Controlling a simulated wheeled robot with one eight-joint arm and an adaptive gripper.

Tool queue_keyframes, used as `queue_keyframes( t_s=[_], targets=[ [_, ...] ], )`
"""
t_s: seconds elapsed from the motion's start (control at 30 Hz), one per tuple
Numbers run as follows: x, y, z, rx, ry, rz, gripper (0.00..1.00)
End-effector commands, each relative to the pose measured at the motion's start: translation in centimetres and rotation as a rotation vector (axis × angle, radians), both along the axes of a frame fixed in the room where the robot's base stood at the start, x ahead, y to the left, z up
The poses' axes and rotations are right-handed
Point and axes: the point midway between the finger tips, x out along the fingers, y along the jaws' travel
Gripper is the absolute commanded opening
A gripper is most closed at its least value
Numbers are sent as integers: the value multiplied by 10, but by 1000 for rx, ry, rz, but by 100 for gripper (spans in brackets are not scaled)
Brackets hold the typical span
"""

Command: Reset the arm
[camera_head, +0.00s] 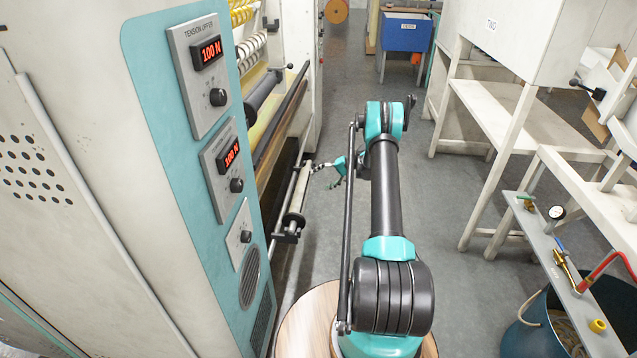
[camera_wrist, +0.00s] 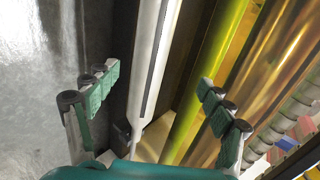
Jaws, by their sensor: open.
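My arm reaches forward from its base in the head view, and my gripper (camera_head: 338,172) is beside the machine's lower roller section. In the wrist view my gripper (camera_wrist: 155,88) is open, its two green jointed fingers spread wide with nothing between them. Beyond the fingers are a pale roller or bar (camera_wrist: 152,62) and a yellow-green roller (camera_wrist: 207,80). The gripper appears apart from the rollers. The machine (camera_head: 165,120) stands to the left of my arm, with two displays reading 100 N.
A white table frame (camera_head: 510,105) and a bench with valves and a red hose (camera_head: 606,265) stand on the right. A blue bin (camera_head: 405,33) is at the back. Grey floor (camera_head: 445,215) between machine and tables is clear. A dark tub (camera_head: 535,325) is at lower right.

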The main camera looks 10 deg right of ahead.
Motion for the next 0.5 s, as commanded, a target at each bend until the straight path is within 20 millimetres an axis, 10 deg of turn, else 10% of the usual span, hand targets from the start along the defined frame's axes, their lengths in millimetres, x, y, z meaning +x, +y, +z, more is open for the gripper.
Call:
queue_keyframes(
  t_s=[0.5],
  targets=[
    [-5, 5, 21, -30, 1, 3, 81]
  ],
)
